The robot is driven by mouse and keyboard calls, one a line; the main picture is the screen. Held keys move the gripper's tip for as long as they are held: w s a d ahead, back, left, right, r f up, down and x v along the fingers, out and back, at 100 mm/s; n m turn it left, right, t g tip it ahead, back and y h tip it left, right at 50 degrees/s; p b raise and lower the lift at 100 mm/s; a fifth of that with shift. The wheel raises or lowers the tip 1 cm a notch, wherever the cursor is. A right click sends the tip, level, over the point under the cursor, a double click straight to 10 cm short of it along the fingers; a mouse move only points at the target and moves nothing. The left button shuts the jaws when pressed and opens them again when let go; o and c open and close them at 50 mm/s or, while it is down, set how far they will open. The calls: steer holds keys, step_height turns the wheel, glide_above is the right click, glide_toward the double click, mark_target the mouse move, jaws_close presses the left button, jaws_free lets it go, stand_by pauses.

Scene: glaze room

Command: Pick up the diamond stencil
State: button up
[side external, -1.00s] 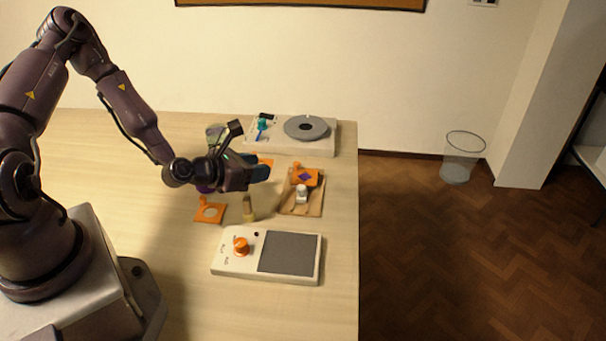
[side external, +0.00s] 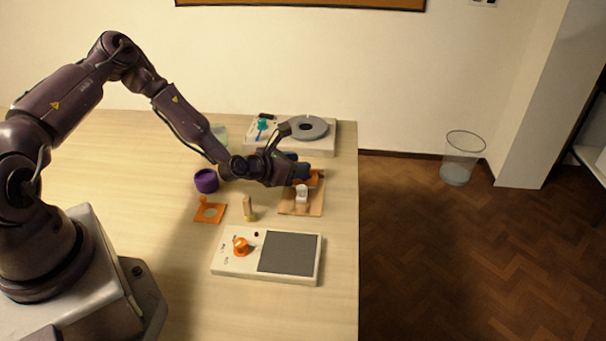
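The diamond stencil (side external: 315,181) is an orange plate at the back of a small wooden board, on the right side of the table. My gripper (side external: 298,165) is right over it and covers most of it, including its raised orange knob and its diamond. The two dark blue fingers look apart, one behind the other. I cannot tell whether they touch the stencil.
A small white block (side external: 301,193) stands on the wooden board (side external: 301,210). Nearby are another orange stencil with a round hole (side external: 199,216), a purple cup (side external: 206,181), a tan upright piece (side external: 248,209), a device with an orange knob (side external: 240,246) and a grey turntable (side external: 318,131).

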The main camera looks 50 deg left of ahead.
steer(key=shift+c, duration=0.5)
jaws_close()
